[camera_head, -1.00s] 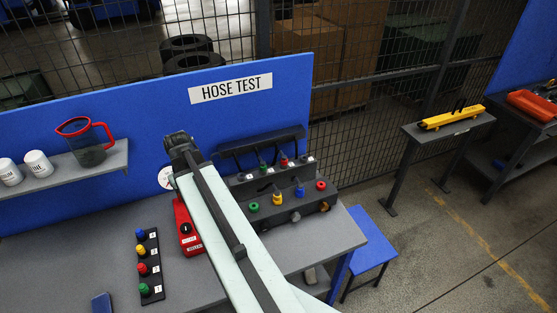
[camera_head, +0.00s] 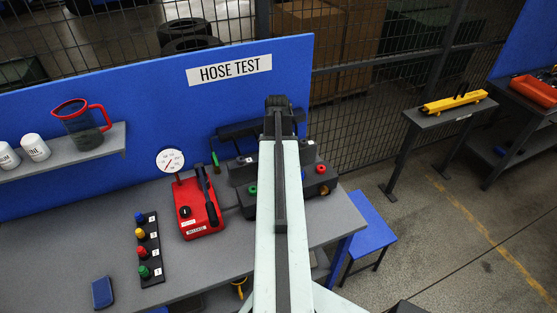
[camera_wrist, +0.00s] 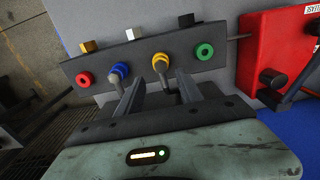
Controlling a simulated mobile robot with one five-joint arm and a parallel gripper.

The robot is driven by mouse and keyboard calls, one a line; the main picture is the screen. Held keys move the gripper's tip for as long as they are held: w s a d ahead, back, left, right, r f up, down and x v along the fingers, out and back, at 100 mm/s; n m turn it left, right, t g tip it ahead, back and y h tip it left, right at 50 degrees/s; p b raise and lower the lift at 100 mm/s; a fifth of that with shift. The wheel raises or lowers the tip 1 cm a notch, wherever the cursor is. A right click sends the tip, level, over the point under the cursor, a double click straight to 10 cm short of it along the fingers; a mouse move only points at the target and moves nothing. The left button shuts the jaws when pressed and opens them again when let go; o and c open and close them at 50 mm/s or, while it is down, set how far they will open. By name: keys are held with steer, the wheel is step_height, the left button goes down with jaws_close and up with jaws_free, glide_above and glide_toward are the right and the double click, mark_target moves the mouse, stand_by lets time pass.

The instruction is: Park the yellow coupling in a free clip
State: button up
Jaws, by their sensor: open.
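In the wrist view the yellow coupling (camera_wrist: 160,63) sits at a port on the dark manifold block (camera_wrist: 208,68). My gripper (camera_wrist: 160,78) is open, with one finger on each side of the yellow coupling's stem; I cannot tell whether they touch it. A blue coupling (camera_wrist: 120,70) sits just left of the fingers. In the head view my arm hides the yellow coupling, my fingertips and the middle of the manifold (camera_head: 244,190). A dark rail (camera_head: 236,129) runs behind the manifold, with a green coupling (camera_head: 214,160) near its left end. Its clips cannot be made out.
A red box (camera_head: 198,212) with a gauge and black lever stands left of the manifold. A black strip (camera_head: 152,262) with several coloured knobs and a blue object (camera_head: 102,292) lie on the grey bench (camera_head: 65,265). The blue board (camera_head: 140,120) rises behind.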

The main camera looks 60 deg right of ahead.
step_height(320, 180, down, 9)
steer(key=b, duration=0.8)
steer(key=shift+r, duration=0.1)
jaws_close()
